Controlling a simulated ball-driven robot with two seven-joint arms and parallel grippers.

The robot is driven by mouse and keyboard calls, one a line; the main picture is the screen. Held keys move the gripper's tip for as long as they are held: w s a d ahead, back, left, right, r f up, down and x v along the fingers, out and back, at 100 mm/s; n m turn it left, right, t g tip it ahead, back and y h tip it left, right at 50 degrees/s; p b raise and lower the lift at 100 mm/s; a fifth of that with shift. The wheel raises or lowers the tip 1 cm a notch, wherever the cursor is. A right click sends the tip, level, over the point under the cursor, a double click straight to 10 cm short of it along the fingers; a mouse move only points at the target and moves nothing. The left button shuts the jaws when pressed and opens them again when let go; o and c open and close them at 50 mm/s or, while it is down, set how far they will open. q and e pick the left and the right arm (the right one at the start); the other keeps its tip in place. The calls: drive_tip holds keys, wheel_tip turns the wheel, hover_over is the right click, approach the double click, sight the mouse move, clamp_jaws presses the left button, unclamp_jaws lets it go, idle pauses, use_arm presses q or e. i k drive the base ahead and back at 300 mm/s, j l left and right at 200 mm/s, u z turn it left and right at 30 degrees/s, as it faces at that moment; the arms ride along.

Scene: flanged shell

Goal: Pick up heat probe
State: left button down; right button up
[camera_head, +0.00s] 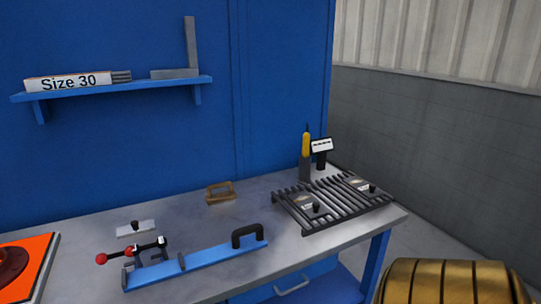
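What looks like the heat probe (306,145) has a yellow handle and a dark thin tip pointing up. It stands upright in a dark grey holder (305,169) near the back right of the workbench (180,226). Its lower part is hidden in or behind the holder. Neither of my grippers is in view.
A small display (322,146) stands right of the holder. A slatted dark rack (325,205) lies in front. A blue bar fixture (205,262) with a black handle lies at the front. An orange plate (22,262) is left. A brass-coloured ribbed cylinder (447,285) is lower right.

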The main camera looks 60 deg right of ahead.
sight(306, 136)
drive_tip(key=z, duration=2)
